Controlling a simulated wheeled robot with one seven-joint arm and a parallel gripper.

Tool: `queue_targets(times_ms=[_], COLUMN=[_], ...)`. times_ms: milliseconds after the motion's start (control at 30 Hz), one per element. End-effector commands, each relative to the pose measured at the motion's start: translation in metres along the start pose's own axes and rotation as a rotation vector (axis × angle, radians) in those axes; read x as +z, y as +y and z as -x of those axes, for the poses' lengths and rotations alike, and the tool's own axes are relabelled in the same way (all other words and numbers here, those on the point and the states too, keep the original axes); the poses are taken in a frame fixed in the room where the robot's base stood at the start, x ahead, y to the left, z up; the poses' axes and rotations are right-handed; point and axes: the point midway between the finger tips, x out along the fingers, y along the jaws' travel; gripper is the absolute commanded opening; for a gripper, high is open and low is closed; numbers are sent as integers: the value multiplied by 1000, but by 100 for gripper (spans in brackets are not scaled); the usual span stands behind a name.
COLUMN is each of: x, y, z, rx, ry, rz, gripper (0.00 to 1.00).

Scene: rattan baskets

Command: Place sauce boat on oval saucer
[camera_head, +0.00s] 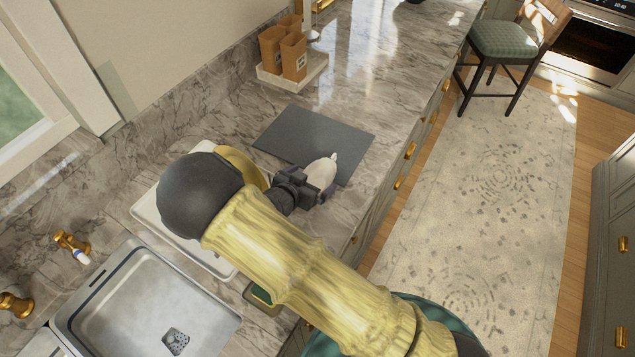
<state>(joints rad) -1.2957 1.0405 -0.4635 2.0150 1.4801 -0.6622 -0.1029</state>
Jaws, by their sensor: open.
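A small white vessel (322,167), which looks like the sauce boat, is at the front right part of a dark grey flat mat (300,136) on the marble counter. My gripper (316,190) is right beside its near side and overlaps it in the picture. The jaws are open; the fingertips are small and partly hidden, and I cannot tell whether they touch the vessel. I cannot make out an oval saucer; my arm covers part of the counter. A yellow rounded thing (240,163) shows partly behind my arm.
A white tray (146,213) lies partly under my arm, behind the steel sink (145,305). Brown containers (285,50) stand on a pale tray at the back by the wall. The counter beyond the mat is clear. A stool (505,45) stands on the floor at right.

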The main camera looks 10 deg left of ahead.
Motion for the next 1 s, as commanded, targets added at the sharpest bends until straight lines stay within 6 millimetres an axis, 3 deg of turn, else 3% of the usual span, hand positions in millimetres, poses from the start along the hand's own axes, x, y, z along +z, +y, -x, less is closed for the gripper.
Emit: queue_targets(times_ms=[433, 800, 1000], x=[0, 2, 3], y=[0, -2, -3], z=[-8, -48, -56], rx=[2, 1, -2], ry=[-2, -1, -1], rz=[0, 2, 1], gripper=[100, 100, 100])
